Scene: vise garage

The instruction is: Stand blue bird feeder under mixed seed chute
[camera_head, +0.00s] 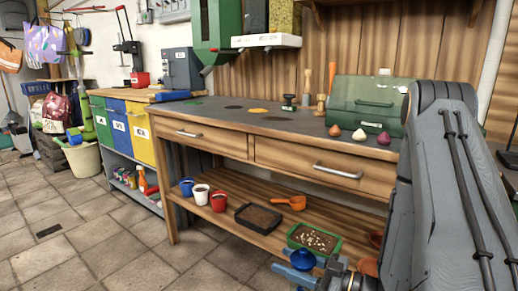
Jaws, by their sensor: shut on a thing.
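My gripper (298,273) is low at the bottom of the view, in front of the bench's lower shelf. It is shut on a dark blue rounded thing with a small knob on top, which looks like the blue bird feeder (303,259). The feeder's lower part is partly hidden. Above the bench at the back hang a green hopper with a chute (216,36), a dark hopper (254,16) and a speckled yellow hopper (284,18). A white ledge (266,41) runs below the last two. I cannot tell which is the mixed seed chute.
The lower shelf (238,232) holds cups, a black tray (258,218), an orange scoop (290,202) and a green seed tray (314,240).

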